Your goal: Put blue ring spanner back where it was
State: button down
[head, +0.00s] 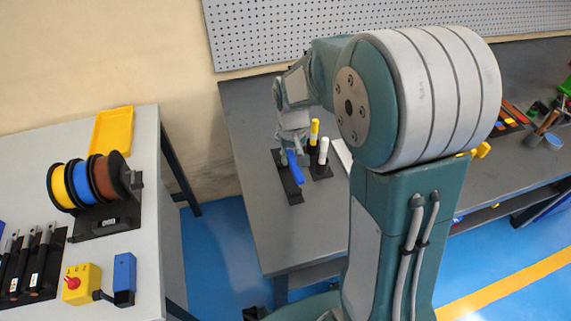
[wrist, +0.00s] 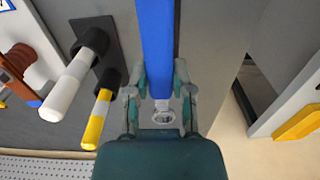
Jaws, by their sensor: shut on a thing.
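The blue ring spanner (wrist: 157,45) is between the two fingers of my gripper (wrist: 160,78) in the wrist view. Its blue handle runs up out of the frame, and its bare metal ring end (wrist: 163,112) sits near my palm. In the head view the blue handle (head: 295,166) shows just below my gripper (head: 289,150), over a long black holder (head: 293,192) on the grey bench. I cannot tell whether the spanner touches the holder.
A yellow marker (head: 314,131) and a white marker (head: 323,150) stand upright in a black base (head: 320,172), close right of the spanner. The grey bench (head: 262,225) is clear in front. A side table (head: 148,240) holds cable spools (head: 90,182) and a yellow tray (head: 112,132).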

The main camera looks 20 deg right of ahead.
aim_at(286, 175)
jog(key=shift+w+a+f, duration=0.25)
jog(key=shift+w+f, duration=0.55)
jog(key=shift+f, duration=0.25)
jog(key=shift+w+a+f, duration=0.1)
jog(key=shift+f, duration=1.5)
jog(key=shift+f, duration=0.25)
jog(key=c, duration=0.5)
grip_release()
